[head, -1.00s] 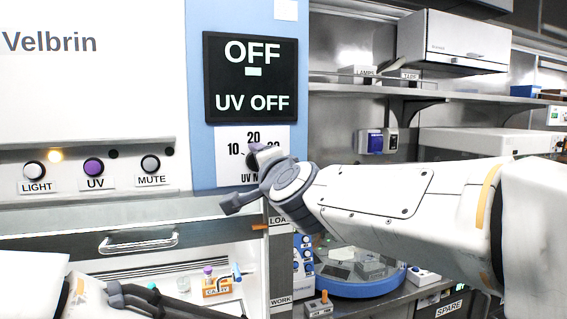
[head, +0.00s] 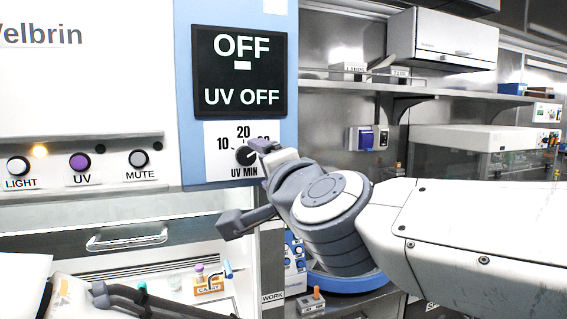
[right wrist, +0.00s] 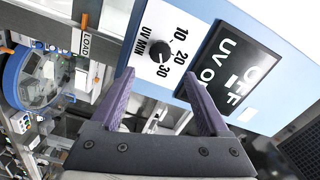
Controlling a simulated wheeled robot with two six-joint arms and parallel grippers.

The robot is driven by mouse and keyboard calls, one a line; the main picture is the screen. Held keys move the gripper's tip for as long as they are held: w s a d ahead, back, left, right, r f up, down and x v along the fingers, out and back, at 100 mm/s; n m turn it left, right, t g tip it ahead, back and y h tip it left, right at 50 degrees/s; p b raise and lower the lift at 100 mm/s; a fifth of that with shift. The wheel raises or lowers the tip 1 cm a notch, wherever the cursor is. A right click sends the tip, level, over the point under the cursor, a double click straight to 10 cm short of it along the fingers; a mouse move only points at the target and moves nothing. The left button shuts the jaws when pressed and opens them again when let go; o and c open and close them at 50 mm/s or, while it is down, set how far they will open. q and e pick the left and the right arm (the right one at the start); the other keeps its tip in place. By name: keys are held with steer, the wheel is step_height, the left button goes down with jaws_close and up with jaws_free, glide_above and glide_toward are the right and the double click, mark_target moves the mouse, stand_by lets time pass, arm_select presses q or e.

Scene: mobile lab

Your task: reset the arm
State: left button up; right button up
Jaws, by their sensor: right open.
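My right arm comes in from the right in the head view. Its gripper (head: 245,188) is open and empty, in front of the cabinet's blue post, with one finger just right of the black UV MIN knob (head: 245,156). In the right wrist view the two purple-grey fingers (right wrist: 160,78) stand wide apart, with the knob (right wrist: 160,53) visible beyond the gap and nothing between them. My left gripper (head: 165,300) shows only in part at the bottom left, its dark fingers low before the cabinet opening; its opening is unclear.
The black display (head: 240,73) reads OFF and UV OFF. LIGHT (head: 18,166), UV (head: 80,162) and MUTE (head: 138,158) buttons line the cabinet front. A small orange rack (head: 209,287) with tubes stands inside. A shelf (head: 440,92) runs behind the right arm.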

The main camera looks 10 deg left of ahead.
steer(key=shift+s+d, duration=0.2)
steer(key=shift+s, duration=0.05)
steer(key=shift+f, duration=0.1)
